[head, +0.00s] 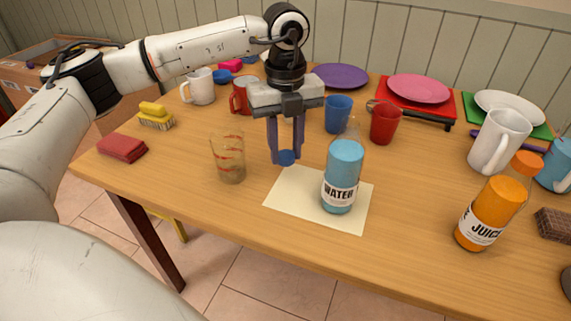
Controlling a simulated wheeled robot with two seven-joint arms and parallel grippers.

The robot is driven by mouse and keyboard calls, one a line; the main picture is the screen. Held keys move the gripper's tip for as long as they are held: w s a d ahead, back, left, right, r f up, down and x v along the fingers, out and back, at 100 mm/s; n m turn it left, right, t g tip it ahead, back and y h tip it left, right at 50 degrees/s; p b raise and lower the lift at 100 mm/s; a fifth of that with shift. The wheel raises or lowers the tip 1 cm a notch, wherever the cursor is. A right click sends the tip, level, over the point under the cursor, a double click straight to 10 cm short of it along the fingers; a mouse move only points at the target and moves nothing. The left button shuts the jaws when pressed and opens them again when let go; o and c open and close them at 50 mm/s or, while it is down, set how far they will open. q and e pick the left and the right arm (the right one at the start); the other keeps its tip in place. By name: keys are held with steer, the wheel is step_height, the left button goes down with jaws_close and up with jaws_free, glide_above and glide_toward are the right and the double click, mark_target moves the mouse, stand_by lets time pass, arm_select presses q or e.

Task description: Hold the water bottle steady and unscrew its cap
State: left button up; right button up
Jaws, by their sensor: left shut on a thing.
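The water bottle (343,163) is clear with blue contents and a white "WATER" label. It stands upright on a cream paper mat (290,190), and its narrow clear neck shows no cap on top. My left gripper (287,156) points down, to the left of the bottle and apart from it. Its fingers are shut on a small round blue cap (287,158) at their tips, over the table near the mat's back left edge. My right gripper is not in view.
A clear glass with red marks (229,160) stands left of the mat. An orange juice bottle (487,209) stands to the right. Blue (338,115) and red (385,123) cups stand behind the water bottle. The table's front left is clear.

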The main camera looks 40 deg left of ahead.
mark_target(285, 155)
arm_select(q)
step_height(285, 155, down, 4)
steer(key=shift+f, duration=0.1)
steer(key=shift+f+b, duration=0.15)
steer(key=shift+b, duration=0.15)
steer(key=o, duration=1.1)
steer(key=shift+o, duration=0.2)
step_height(285, 155, up, 12)
steer(key=shift+r+p, duration=0.25)
steer(key=shift+p, duration=0.65)
